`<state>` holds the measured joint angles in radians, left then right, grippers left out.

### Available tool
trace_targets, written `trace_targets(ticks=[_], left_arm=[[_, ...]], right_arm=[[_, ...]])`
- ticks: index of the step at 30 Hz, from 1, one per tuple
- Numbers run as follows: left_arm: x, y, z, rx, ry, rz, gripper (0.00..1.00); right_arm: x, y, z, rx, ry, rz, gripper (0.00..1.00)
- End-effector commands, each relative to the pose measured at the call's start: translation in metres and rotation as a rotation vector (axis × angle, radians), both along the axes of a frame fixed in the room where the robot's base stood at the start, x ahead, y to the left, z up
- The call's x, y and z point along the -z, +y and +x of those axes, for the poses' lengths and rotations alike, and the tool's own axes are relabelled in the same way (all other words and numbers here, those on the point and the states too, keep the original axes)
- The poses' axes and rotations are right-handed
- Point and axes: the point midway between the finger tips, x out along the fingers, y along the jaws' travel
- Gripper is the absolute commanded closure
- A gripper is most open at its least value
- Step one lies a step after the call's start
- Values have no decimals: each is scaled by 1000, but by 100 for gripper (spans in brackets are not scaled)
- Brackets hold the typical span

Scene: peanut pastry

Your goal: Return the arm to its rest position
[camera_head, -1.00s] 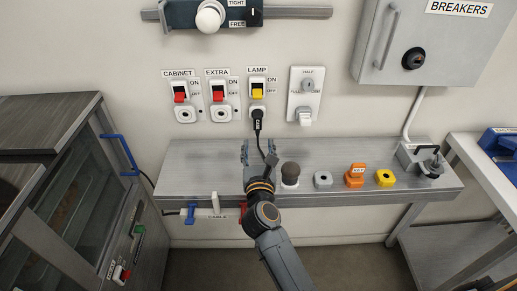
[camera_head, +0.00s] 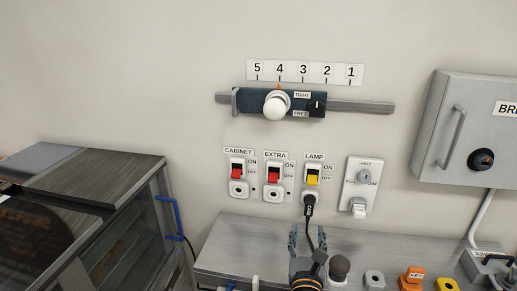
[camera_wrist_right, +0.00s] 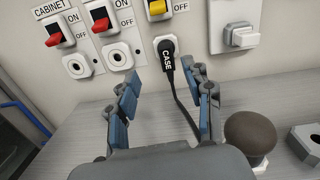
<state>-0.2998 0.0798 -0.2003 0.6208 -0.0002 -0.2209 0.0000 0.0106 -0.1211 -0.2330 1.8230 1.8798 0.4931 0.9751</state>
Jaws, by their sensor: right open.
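My right gripper (camera_head: 307,238) is open and empty over the grey shelf (camera_head: 225,255), in front of the wall below the lamp switch. In the right wrist view its blue-grey fingers (camera_wrist_right: 163,100) stand wide apart. A black plug marked CASE (camera_wrist_right: 167,60) sits in the socket under the yellow lamp switch (camera_head: 313,174); its cable hangs down behind the right finger. The plug also shows in the head view (camera_head: 309,204), just above the fingers. The gripper does not hold the plug. My left gripper is not in view.
Red cabinet (camera_head: 237,170) and extra (camera_head: 273,175) switches are left of the lamp switch. A dark round knob (camera_head: 339,267) stands close right of the gripper. An orange key block (camera_head: 411,279) is further right. A slider rail (camera_head: 360,106) is above, a breaker box (camera_head: 465,130) at right.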

Motion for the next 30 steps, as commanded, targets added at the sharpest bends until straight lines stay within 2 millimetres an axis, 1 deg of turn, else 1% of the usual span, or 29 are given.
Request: trace_targets(ticks=[2, 4, 5, 6, 8, 9, 11, 13, 14, 15, 16, 17, 18, 20, 21, 23, 24, 26, 27, 30], left_arm=[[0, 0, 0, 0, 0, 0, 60], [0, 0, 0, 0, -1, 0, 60], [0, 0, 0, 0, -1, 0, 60], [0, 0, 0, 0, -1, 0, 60], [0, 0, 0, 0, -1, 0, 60], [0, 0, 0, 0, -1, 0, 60], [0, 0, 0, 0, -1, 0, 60], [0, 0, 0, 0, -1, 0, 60], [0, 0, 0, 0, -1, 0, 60], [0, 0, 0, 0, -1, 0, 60], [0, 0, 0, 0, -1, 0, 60], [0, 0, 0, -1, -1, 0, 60], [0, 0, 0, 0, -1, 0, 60], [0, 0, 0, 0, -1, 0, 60], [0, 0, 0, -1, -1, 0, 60], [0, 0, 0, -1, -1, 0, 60], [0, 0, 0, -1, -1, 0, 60], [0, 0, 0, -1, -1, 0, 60], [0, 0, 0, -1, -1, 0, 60], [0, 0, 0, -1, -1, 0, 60]], right_arm=[[-16, 6, -9, -48, -49, -154, 49], [-32, 20, -22, -114, -104, -357, 49], [-39, 28, -28, -146, -128, -457, 49], [-44, 40, -38, -192, -156, -599, 49], [-47, 60, -54, -263, -192, -813, 49], [-45, 72, -66, -312, -210, -957, 49], [-35, 90, -83, -392, -228, -1171, 49], [-17, 107, -105, -493, -238, -1414, 49], [-6, 113, -115, -541, -238, -1519, 49], [9, 117, -128, -607, -234, -1654, 49], [22, 119, -138, -659, -229, -1753, 49], [35, 120, -149, -713, -221, -1850, 49], [54, 117, -163, -791, -204, -1978, 49], [80, 108, -185, -914, -173, -2154, 49], [97, 99, -199, -998, -148, -2255, 49], [117, 84, -219, -1119, -108, -2381, 49], [128, 73, -231, -1196, -80, -2450, 49], [140, 56, -247, -1301, -37, -2534, 49], [148, 44, -258, -1373, -7, -2580, 49], [160, 17, -284, -1540, 68, -2667, 49]])
